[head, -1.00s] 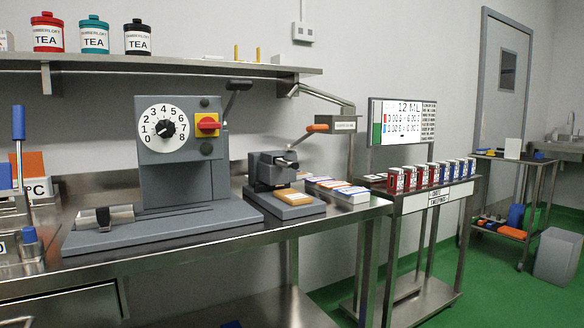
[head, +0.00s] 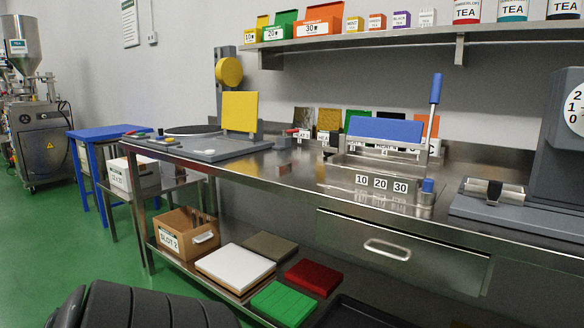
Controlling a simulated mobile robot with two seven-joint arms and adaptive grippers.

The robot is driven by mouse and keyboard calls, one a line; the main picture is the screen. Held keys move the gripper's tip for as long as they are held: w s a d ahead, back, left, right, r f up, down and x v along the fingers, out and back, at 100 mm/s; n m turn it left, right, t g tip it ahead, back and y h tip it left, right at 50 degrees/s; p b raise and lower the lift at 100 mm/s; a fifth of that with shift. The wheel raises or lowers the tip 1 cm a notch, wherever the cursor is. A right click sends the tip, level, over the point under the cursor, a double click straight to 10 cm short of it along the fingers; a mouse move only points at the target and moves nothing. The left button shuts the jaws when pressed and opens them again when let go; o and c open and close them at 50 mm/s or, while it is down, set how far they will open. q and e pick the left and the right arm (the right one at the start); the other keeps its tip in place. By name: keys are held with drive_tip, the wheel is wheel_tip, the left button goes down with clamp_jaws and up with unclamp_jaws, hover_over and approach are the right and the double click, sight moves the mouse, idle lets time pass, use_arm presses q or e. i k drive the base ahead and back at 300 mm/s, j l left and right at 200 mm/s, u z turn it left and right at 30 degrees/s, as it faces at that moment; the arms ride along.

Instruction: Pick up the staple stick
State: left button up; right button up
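I cannot make out a staple stick anywhere in the head view. The steel workbench (head: 290,190) runs across the view with several devices on it. A shut drawer (head: 400,251) with a steel handle is under its right half. Neither of my grippers is in view, so I cannot see whether they hold anything.
A grey plate device with a yellow panel (head: 240,111) stands on the bench's left part. A steel device with a blue cover (head: 385,130) and upright lever stands right of centre. A cardboard box (head: 186,234) and coloured slabs lie on the lower shelf. Green floor (head: 50,230) is open at left.

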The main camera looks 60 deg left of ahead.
sight(279, 168)
drive_tip(key=u, duration=1.5)
drive_tip(key=i+j+u, duration=0.2)
drive_tip(key=j+u, duration=0.25)
drive_tip(key=i+j, duration=0.1)
drive_tip(key=j, duration=0.35)
drive_tip(key=i+j, duration=0.15)
drive_tip(key=j, duration=0.3)
drive_tip(key=i+j, duration=0.1)
drive_tip(key=j, duration=0.35)
drive_tip(key=i+j+z, duration=0.1)
drive_tip(key=j+z, duration=0.15)
drive_tip(key=j, duration=0.2)
drive_tip(key=j+z, duration=0.2)
drive_tip(key=j, duration=0.2)
